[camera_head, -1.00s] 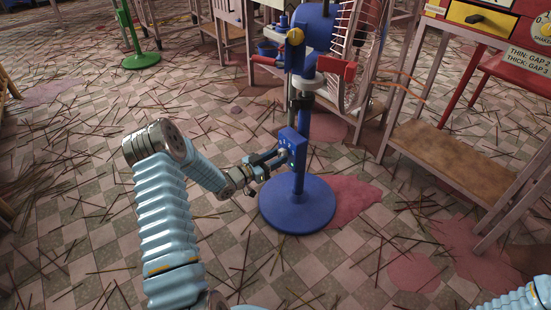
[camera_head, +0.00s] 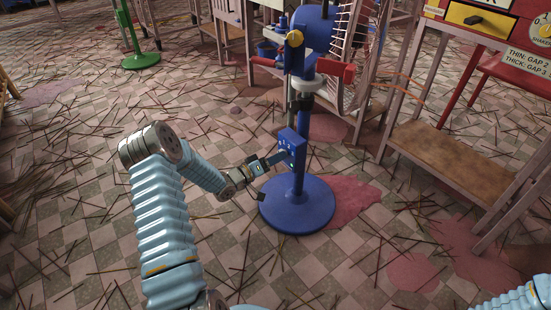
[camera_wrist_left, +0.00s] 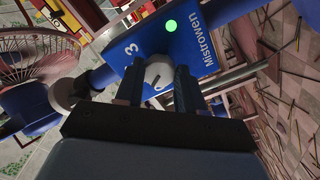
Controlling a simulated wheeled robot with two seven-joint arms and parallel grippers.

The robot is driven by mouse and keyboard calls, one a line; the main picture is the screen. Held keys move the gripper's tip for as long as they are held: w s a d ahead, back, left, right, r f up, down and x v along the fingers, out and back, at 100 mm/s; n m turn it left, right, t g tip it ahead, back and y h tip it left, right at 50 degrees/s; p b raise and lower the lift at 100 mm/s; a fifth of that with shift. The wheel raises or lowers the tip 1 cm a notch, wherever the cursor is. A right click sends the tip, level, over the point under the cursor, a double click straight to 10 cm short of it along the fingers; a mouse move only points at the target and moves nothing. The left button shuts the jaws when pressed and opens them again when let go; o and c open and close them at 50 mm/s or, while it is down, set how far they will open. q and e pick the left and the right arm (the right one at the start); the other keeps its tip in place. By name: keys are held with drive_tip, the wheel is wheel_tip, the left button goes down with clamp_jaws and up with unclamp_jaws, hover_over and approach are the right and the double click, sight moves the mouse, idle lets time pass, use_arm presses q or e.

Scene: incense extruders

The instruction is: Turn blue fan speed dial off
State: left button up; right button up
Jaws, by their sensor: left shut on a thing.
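The blue fan stands upright on its round blue base (camera_head: 297,205), with a blue control box (camera_head: 292,146) on its pole. In the left wrist view the box's blue panel (camera_wrist_left: 150,42) carries the name "Mistrowen", a number 3 and a lit green light (camera_wrist_left: 171,26). A pale round dial (camera_wrist_left: 159,70) with a dark pointer mark sits on that panel. My left gripper (camera_head: 280,158) reaches the box from the left and is shut on the dial, one finger on each side. In the head view the gripper hides the dial. My right gripper is out of view.
The fan's head (camera_head: 316,30) and wire cage are above the box. A wooden stand with a low shelf (camera_head: 450,150) is on the right, and a green stand base (camera_head: 141,61) is at the back left. Sticks litter the tiled floor, otherwise open on the left.

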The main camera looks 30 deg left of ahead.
use_arm(q)
drive_tip(key=n+p, duration=0.1)
drive_tip(key=n, duration=0.4)
drive_tip(key=shift+n, duration=0.3)
idle(0.4)
drive_tip(key=o, duration=1)
drive_tip(key=shift+o, duration=0.2)
drive_tip(key=p+v, duration=0.1)
drive_tip(key=v, duration=1.3)
drive_tip(key=shift+w+d, duration=0.1)
drive_tip(key=shift+d, duration=0.05)
